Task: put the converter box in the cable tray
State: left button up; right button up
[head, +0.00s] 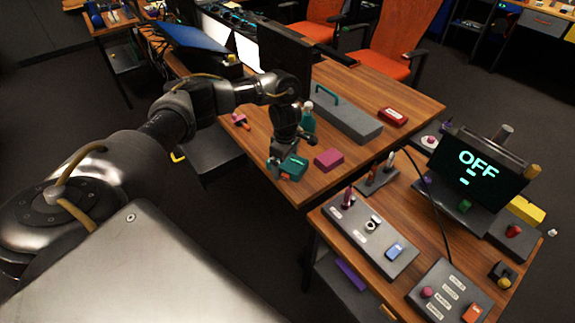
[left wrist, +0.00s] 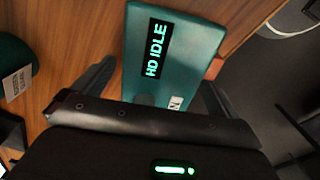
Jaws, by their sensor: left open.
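The converter box seems to be the teal box (head: 294,166) near the front edge of the wooden table. In the left wrist view the teal box (left wrist: 190,45) has a dark display reading "HD IDLE". My left gripper (head: 287,162) is low over this box. In the wrist view its open fingers (left wrist: 150,90) lie on either side of the box's near end, with no clear grip. Which thing is the cable tray I cannot tell for sure; a long grey box with a teal handle (head: 345,118) lies behind on the same table. My right gripper is not in view.
A magenta block (head: 328,159) lies right of the teal box, and a teal bottle (head: 307,120) stands behind it. A red box (head: 393,117) is farther right. A lower desk with switch panels (head: 370,235) and an "OFF" screen (head: 478,168) stands at the right.

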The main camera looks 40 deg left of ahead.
pick_arm(q)
jog(key=shift+r, duration=0.1)
jog(key=c, duration=1.2)
jog(key=shift+c, duration=0.2)
